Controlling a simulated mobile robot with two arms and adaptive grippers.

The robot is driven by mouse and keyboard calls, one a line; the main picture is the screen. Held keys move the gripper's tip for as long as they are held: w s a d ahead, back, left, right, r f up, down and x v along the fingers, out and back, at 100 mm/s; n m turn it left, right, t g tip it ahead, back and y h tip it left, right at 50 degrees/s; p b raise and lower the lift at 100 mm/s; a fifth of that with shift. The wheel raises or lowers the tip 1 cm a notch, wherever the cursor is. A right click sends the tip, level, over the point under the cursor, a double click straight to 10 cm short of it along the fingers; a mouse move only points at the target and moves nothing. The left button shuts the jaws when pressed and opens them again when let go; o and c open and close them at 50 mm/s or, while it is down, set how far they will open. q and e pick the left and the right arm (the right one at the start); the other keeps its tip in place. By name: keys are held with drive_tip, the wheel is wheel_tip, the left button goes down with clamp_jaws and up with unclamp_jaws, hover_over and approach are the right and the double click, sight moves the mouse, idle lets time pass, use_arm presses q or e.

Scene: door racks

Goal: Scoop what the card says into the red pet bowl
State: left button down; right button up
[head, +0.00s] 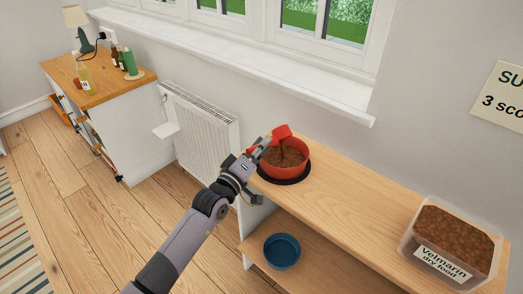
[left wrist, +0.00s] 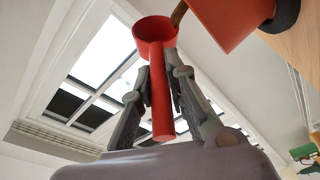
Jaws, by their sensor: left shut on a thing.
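The red pet bowl (head: 283,174) stands on a black mat on the wooden shelf top, with brown food in it. My left gripper (head: 259,149) is shut on the handle of a red scoop (head: 282,131). The scoop is tilted above the bowl, and brown food falls from it. In the left wrist view the scoop's handle (left wrist: 161,100) is between the fingers, and the bowl (left wrist: 222,18) is at the top right. The card (head: 502,100) on the wall is cut off; "SU" and "3 sco" can be read. My right gripper is not in view.
A clear tub (head: 438,262) labelled "Volmarin dry food" holds brown food at the shelf's right end. A blue bowl (head: 281,251) sits on the lower shelf. The shelf top between tub and red bowl is clear. A radiator (head: 200,130) stands left of the shelf.

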use_arm(q)
drive_tip(key=shift+s+d+f+m+h+b, duration=0.1)
drive_tip(key=shift+m+h+b, duration=0.15)
drive_tip(key=shift+m+b, duration=0.5)
drive_tip(key=shift+d+f+m+h+b, duration=0.1)
drive_tip(key=shift+m+h+b, duration=0.15)
drive_tip(key=shift+m+b, duration=0.45)
drive_tip(key=shift+r, duration=0.1)
drive_tip(key=b, duration=0.1)
drive_tip(key=m+b, duration=0.1)
drive_tip(key=shift+s+d+f+b, duration=0.1)
drive_tip(key=shift+f+b, duration=0.2)
drive_tip(key=shift+s+f+m+h+b, duration=0.15)
drive_tip(key=shift+m+h+b, duration=0.4)
drive_tip(key=shift+b, duration=0.5)
drive_tip(key=shift+m+b, duration=0.3)
drive_tip(key=shift+b, duration=0.1)
